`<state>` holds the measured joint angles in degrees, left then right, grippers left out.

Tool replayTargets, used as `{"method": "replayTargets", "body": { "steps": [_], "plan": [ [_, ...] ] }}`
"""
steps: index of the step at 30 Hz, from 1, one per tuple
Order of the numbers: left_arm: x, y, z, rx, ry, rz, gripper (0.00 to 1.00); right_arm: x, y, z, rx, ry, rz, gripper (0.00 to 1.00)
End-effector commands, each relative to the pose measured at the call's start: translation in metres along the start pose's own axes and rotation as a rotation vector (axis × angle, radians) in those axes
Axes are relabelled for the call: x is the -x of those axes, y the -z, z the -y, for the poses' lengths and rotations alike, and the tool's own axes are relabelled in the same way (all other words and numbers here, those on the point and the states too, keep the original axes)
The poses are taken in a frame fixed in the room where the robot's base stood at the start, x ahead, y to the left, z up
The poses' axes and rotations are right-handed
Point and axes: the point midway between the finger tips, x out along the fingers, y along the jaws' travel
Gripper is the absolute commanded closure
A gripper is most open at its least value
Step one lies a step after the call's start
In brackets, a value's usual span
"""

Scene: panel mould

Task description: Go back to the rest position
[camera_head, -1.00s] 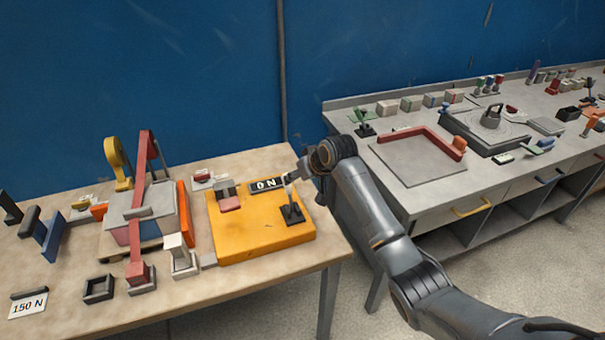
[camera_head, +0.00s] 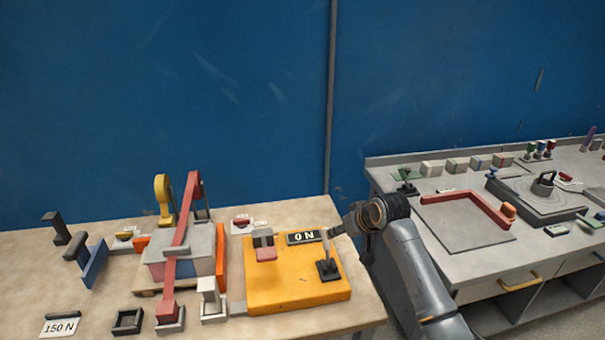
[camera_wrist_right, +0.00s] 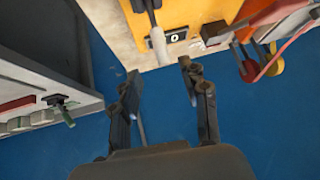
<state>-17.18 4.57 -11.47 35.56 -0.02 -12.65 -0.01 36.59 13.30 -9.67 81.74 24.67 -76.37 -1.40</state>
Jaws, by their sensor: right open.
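My right arm comes in from the lower right in the head view, and its gripper (camera_head: 345,229) is beside the small black lever stand (camera_head: 328,269) on the yellow block (camera_head: 290,290). In the right wrist view the gripper (camera_wrist_right: 160,82) is open, with its two dark fingers apart. The pale tip of the lever (camera_wrist_right: 159,45) shows ahead of the fingers, and I see nothing clasped between them. A display reading "0 N" (camera_head: 304,237) sits on the yellow block. My left gripper is not in view.
A wooden table (camera_head: 100,322) carries a grey block with a red clamp bar (camera_head: 182,225), a blue plate (camera_head: 95,263) and a "150 N" card (camera_head: 60,326). A grey workbench (camera_head: 440,187) stands to the right. A blue wall (camera_head: 200,100) is behind.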

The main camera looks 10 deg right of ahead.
Motion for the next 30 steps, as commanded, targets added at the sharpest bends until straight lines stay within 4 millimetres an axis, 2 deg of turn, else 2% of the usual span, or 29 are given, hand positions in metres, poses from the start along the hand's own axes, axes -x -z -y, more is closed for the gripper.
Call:
{"method": "replayTargets", "body": {
  "steps": [2,5,8,9,11,15,18,21,24,30],
  "plan": [
    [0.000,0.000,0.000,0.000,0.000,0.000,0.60,-0.003,-0.015,0.004,0.005,0.000,0.015,0.55],
    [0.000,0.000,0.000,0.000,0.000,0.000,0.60,-0.008,-0.055,0.014,0.018,-0.005,0.051,0.55],
    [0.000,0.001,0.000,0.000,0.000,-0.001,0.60,-0.007,-0.112,0.028,0.036,-0.013,0.099,0.55],
    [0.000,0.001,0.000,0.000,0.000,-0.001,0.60,-0.004,-0.137,0.035,0.041,-0.016,0.120,0.55],
    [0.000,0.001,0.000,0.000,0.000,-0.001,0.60,0.004,-0.173,0.044,0.049,-0.024,0.150,0.55],
    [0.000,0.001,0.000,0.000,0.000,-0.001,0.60,0.032,-0.251,0.062,0.055,-0.043,0.218,0.55],
    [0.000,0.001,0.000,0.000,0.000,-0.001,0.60,0.058,-0.295,0.072,0.052,-0.059,0.259,0.55],
    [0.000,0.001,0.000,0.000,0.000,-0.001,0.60,0.081,-0.325,0.078,0.047,-0.073,0.289,0.55],
    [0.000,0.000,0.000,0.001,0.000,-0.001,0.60,0.100,-0.345,0.083,0.042,-0.084,0.310,0.55],
    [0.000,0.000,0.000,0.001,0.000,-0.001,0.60,0.133,-0.376,0.089,0.030,-0.103,0.350,0.55]
  ]
}}
